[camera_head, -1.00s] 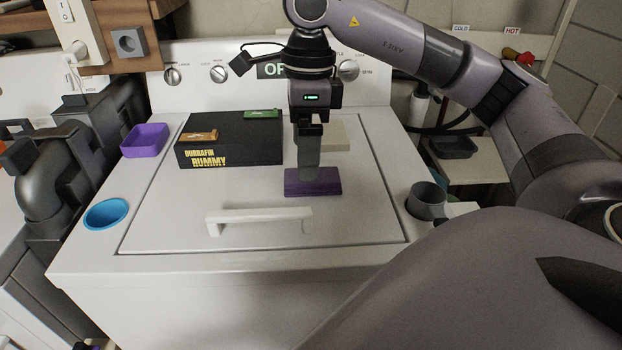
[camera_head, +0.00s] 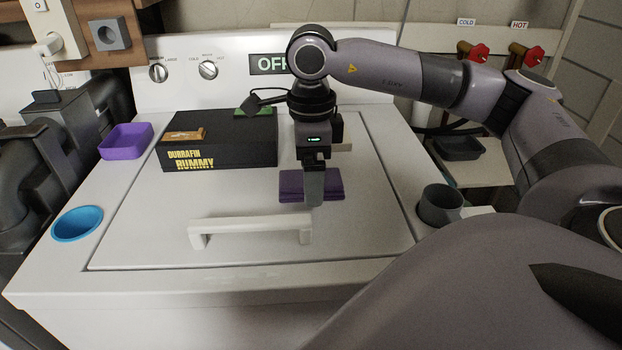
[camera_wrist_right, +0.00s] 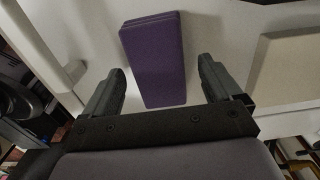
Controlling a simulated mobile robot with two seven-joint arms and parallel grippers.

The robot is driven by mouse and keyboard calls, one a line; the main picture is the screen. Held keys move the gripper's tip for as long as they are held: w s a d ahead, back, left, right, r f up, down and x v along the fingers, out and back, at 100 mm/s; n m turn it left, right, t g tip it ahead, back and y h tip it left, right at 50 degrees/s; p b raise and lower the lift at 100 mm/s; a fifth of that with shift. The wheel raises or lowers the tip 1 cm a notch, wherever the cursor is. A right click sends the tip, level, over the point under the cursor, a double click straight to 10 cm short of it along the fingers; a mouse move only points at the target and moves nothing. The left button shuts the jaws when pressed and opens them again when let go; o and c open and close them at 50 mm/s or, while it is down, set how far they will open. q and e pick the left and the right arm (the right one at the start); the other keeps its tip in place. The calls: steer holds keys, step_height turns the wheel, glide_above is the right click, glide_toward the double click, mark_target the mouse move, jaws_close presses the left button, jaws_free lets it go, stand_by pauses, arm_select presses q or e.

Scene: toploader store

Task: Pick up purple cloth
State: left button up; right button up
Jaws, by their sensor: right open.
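The purple cloth (camera_head: 291,186) is a folded, layered rectangle lying on the white lid of the washing machine. It also shows in the right wrist view (camera_wrist_right: 155,58), slightly tilted. My right gripper (camera_head: 314,200) points down over the cloth and covers its middle in the head view. In the right wrist view my right gripper (camera_wrist_right: 159,78) is open, with one finger on each side of the cloth's near part and visible gaps. I cannot tell whether the fingertips touch the lid. My left gripper is not in view.
A black Rummy box (camera_head: 220,142) with small packs on top stands left of the cloth. A white lid handle (camera_head: 250,226) lies in front. A purple tray (camera_head: 126,141), blue bowl (camera_head: 77,223) and grey cup (camera_head: 440,206) stand around the lid. A beige block (camera_wrist_right: 288,66) is nearby.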

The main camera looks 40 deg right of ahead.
steer(key=shift+f, duration=0.2)
steer(key=c, duration=1.2)
steer(key=shift+o, duration=0.2)
steer(key=shift+r, duration=0.1)
step_height(320, 180, up, 20)
steer(key=p, duration=0.6)
steer(key=shift+o, duration=0.7)
